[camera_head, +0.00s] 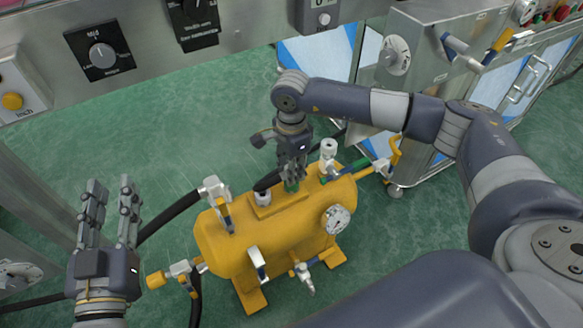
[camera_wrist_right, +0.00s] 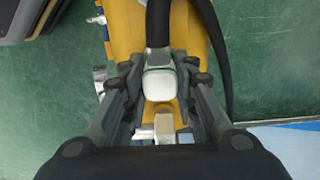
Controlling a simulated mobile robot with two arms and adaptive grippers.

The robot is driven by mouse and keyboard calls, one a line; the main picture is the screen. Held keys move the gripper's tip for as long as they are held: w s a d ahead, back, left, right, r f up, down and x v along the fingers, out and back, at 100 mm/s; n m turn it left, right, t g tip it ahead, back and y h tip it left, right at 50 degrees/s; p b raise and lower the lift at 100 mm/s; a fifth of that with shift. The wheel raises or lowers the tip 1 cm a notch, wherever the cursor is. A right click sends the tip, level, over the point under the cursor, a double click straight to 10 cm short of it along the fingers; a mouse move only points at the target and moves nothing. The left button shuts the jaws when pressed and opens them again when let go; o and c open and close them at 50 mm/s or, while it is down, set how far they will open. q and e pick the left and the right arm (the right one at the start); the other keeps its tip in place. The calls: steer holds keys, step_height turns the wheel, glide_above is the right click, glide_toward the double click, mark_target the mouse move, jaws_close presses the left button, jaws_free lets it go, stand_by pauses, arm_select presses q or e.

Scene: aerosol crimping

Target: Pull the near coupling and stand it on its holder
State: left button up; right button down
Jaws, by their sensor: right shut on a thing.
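The yellow tank (camera_head: 248,239) stands on the green floor with pale metal fittings on top. My right gripper (camera_head: 290,183) points down over its top and is shut on a pale coupling (camera_wrist_right: 159,84). In the right wrist view the fingers (camera_wrist_right: 160,88) press on both sides of this coupling, and a black hose (camera_wrist_right: 158,24) runs from it. I cannot tell whether the coupling is seated or lifted. I cannot tell which part is the holder. My left gripper (camera_head: 111,186) is open and empty, left of the tank.
A pressure gauge (camera_head: 338,219) and valve handles stick out of the tank. A pale fitting (camera_head: 328,150) stands right of my right gripper. A black hose (camera_head: 172,217) runs off left. A metal cabinet (camera_head: 497,70) is at the right. Green floor behind the tank is clear.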

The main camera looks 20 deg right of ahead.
arm_select(q)
steer(key=shift+r, duration=0.45)
stand_by(0.8)
steer(key=shift+s+r+t, duration=0.1)
steer(key=shift+r+t, duration=0.2)
steer(key=shift+t, duration=0.1)
arm_select(e)
steer(key=shift+f, duration=0.1)
arm_select(q)
steer(key=shift+s+d+r+t, duration=0.1)
steer(key=shift+r+t, duration=0.2)
steer(key=shift+r, duration=0.1)
arm_select(e)
steer(key=shift+f, duration=0.15)
arm_select(q)
steer(key=shift+r+b, duration=0.25)
steer(key=shift+b, duration=0.05)
steer(key=shift+s+r+h, duration=0.1)
steer(key=shift+r+h, duration=0.3)
arm_select(e)
steer(key=shift+f, duration=0.15)
arm_select(q)
steer(key=shift+s+d+r+t, duration=0.1)
steer(key=shift+s+r+t, duration=0.25)
steer(key=shift+r+t, duration=0.5)
arm_select(e)
steer(key=shift+f, duration=0.15)
stand_by(0.8)
steer(key=c, duration=1.2)
jaws_free()
